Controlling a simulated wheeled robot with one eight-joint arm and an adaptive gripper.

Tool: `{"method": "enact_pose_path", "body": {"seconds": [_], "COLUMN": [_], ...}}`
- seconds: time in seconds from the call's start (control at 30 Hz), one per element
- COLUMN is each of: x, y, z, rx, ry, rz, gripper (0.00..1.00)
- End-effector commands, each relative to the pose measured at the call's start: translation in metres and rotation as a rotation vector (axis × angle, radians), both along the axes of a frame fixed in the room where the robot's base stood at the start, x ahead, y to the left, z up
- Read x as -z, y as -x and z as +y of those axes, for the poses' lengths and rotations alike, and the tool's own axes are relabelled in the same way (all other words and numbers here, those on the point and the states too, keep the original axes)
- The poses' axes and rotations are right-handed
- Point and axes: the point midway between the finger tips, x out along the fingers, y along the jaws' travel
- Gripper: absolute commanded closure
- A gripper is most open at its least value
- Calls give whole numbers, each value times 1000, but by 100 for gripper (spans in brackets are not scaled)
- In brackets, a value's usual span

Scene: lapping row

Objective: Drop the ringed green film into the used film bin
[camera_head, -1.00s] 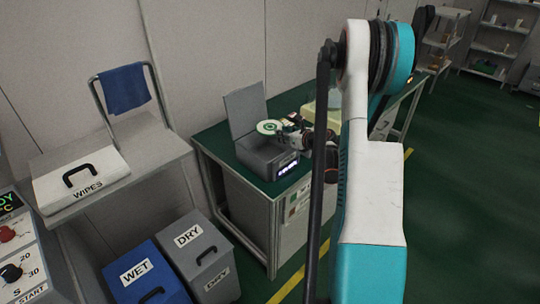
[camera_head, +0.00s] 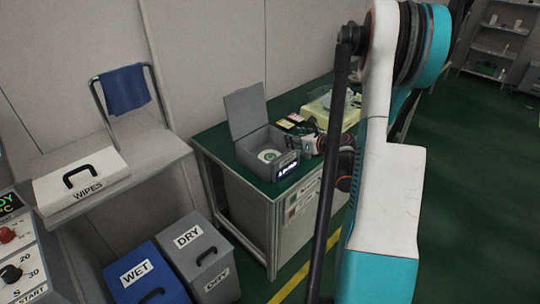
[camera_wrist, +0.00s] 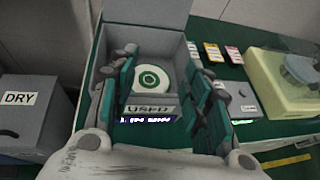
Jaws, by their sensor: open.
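The ringed green film (camera_head: 269,155) is a pale disc with a green ring. It lies inside the open grey used film bin (camera_head: 248,161) on the green-topped bench; the wrist view also shows the film (camera_wrist: 152,79) in the bin (camera_wrist: 150,104), behind a front wall marked USED. The bin's lid (camera_head: 245,110) stands raised at the back. My gripper (camera_wrist: 158,88) is open and empty in the wrist view, its fingers apart on either side of the film. In the head view my gripper (camera_head: 308,143) is at the bin's right side, partly hidden by my arm.
Small coloured packs (camera_wrist: 213,52), a grey box (camera_wrist: 237,97) and a pale yellow machine (camera_wrist: 285,80) stand right of the bin. WIPES (camera_head: 80,182), WET (camera_head: 146,275) and DRY (camera_head: 195,255) containers are at the left.

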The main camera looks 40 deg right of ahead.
Motion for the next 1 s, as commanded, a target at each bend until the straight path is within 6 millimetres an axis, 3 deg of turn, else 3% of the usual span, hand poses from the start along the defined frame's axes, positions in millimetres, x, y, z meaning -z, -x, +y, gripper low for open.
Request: {"method": "enact_pose_path", "body": {"seconds": [0.2,0.37,0.87,1.0], "x": [-13,-17,-18,-26], "y": [33,42,43,31], "z": [3,5,5,21], "rx": [3,0,0,-47], "ry": [0,-1,0,46], "rz": [0,0,0,18], "gripper": [55,55,55,55]}}
